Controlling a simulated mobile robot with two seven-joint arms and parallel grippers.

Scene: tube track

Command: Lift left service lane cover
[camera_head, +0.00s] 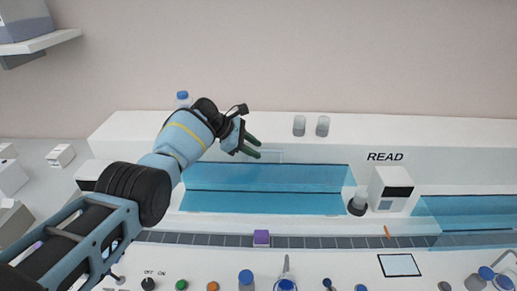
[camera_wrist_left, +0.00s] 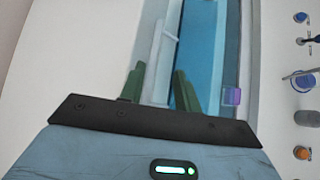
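The left service lane cover (camera_head: 270,178) is a long see-through blue panel on the white bench, left of the READ unit. It looks lowered over its lane. A thin pale bar (camera_head: 270,153), seemingly its handle, runs along its far edge. In the left wrist view, the bar (camera_wrist_left: 158,42) lines up with the gap between the fingers (camera_wrist_left: 158,82); contact cannot be told. The blue cover (camera_wrist_left: 200,50) lies to the right there. My right gripper is not in view.
A bottle with a blue cap (camera_head: 183,98) stands behind my left arm. Two grey cylinders (camera_head: 311,126) stand on the back ledge. The READ unit (camera_head: 391,188) is right of the cover. A dark track with a purple block (camera_head: 261,237) runs in front.

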